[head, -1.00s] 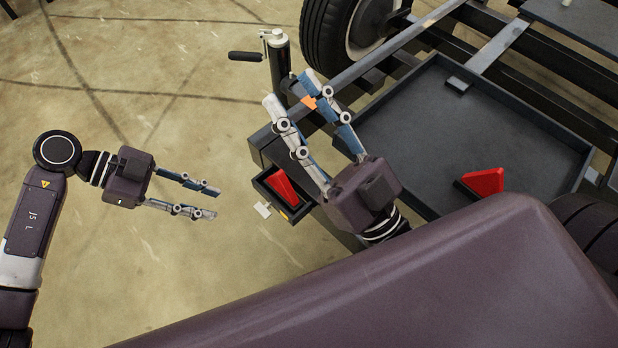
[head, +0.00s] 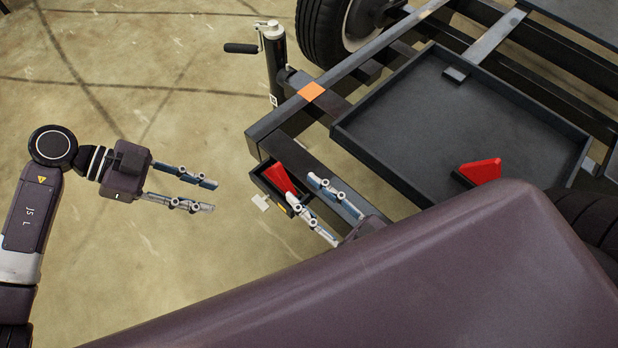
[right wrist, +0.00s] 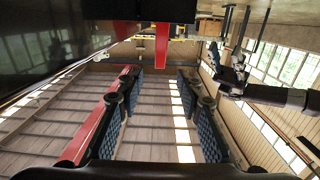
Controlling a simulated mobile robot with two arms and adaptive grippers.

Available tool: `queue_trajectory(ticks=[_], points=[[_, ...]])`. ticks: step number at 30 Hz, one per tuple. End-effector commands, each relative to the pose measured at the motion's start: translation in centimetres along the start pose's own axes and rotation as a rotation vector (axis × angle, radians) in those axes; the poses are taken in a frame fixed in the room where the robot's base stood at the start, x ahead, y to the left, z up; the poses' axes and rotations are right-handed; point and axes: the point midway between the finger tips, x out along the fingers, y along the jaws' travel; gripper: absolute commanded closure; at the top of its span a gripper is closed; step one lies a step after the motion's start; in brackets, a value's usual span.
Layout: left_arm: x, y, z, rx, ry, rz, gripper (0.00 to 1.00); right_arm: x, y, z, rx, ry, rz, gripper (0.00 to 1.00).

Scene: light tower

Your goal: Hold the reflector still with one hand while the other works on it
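A red triangular reflector (head: 281,179) sits in a small black holder (head: 263,182) at the near corner of the dark frame. A second red triangular piece (head: 482,171) lies in the black tray with a dark block beside it. My right gripper (head: 304,194) is open and empty close to the right of the first reflector; my own body hides its wrist. The right wrist view shows its open fingers (right wrist: 160,75) with a red piece (right wrist: 162,45) beyond, between them. Contact cannot be told. My left gripper (head: 213,197) is open and empty over the floor, left of the holder.
The black tray (head: 400,185) fills the middle of the frame (head: 273,125). A jack post with a crank (head: 272,60) and a tyre (head: 325,35) stand behind. The floor at left is clear.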

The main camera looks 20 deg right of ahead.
Motion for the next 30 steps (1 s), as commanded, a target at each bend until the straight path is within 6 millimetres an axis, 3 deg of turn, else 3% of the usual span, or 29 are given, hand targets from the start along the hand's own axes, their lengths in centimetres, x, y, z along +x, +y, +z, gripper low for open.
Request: queue_trajectory(ticks=[6,13,26,30], points=[[0.0,0.0,0.0,0.000,0.000,0.000,0.71,3.9,0.0,0.1,-0.002,0.006,-0.001,0.67],[0.0,0.0,0.0,0.000,0.000,0.000,0.71,6.7,0.0,0.2,-0.002,0.003,0.000,0.67],[0.0,0.0,0.0,0.000,0.000,0.000,0.71,7.5,0.0,0.2,0.000,0.001,0.000,0.67],[0.0,0.0,0.0,0.000,0.000,0.000,0.71,7.5,0.0,0.2,-0.001,0.001,0.000,0.81]])
